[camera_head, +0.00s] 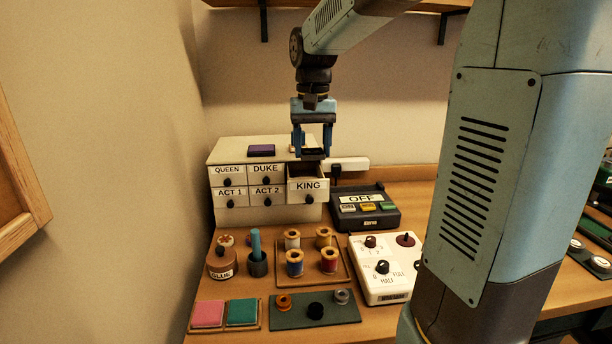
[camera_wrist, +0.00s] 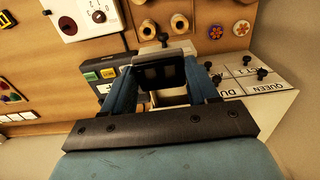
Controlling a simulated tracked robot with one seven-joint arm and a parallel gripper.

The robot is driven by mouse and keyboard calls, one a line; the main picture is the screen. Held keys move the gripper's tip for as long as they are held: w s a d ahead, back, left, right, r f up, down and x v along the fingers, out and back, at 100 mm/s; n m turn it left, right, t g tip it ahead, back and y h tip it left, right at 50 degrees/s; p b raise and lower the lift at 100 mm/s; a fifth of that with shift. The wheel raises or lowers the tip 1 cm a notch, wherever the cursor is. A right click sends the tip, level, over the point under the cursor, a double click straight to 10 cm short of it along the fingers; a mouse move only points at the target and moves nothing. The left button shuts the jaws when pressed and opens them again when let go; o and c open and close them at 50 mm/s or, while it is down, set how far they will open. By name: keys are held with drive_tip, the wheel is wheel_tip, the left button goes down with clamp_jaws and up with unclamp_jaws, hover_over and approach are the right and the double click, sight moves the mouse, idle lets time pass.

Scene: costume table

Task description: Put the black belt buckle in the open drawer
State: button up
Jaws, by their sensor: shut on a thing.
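My gripper (camera_head: 312,154) is above the open drawer at the upper right of the small cabinet, its fingers pointing down. The drawer (camera_head: 308,185) has a white front labelled KING and is pulled out. The gripper is shut on a dark piece, the black belt buckle (camera_wrist: 160,74), which spans the fingertips in the wrist view. In the head view it is a small dark shape at the fingertips, just over the drawer. Part of the drawer's inside (camera_wrist: 171,98) shows below the buckle in the wrist view. How far the buckle is above the drawer's rim is hard to tell.
The cabinet (camera_head: 232,213) has other drawers, all shut, and a purple item (camera_head: 261,150) on top. A black OFF box (camera_head: 367,216) stands close at its right. A spool tray (camera_head: 345,283), a white dial box (camera_head: 390,292) and a green mat (camera_head: 345,314) lie in front.

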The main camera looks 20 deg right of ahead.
drive_tip(key=w+f, duration=0.4)
drive_tip(key=w, duration=0.1)
drive_tip(key=w+d+f, duration=0.1)
drive_tip(key=w+f, duration=0.1)
drive_tip(key=w, duration=0.1)
drive_tip(key=shift+w+f, duration=0.1)
drive_tip(key=shift+f, duration=0.15)
drive_tip(key=shift+w+d+f, duration=0.15)
drive_tip(key=shift+w+f, duration=0.25)
drive_tip(key=shift+f, duration=0.15)
drive_tip(key=shift+w+f, duration=0.2)
drive_tip(key=shift+f, duration=1.5)
drive_tip(key=shift+f, duration=0.6)
drive_tip(key=o, duration=0.8)
drive_tip(key=shift+r, duration=0.1)
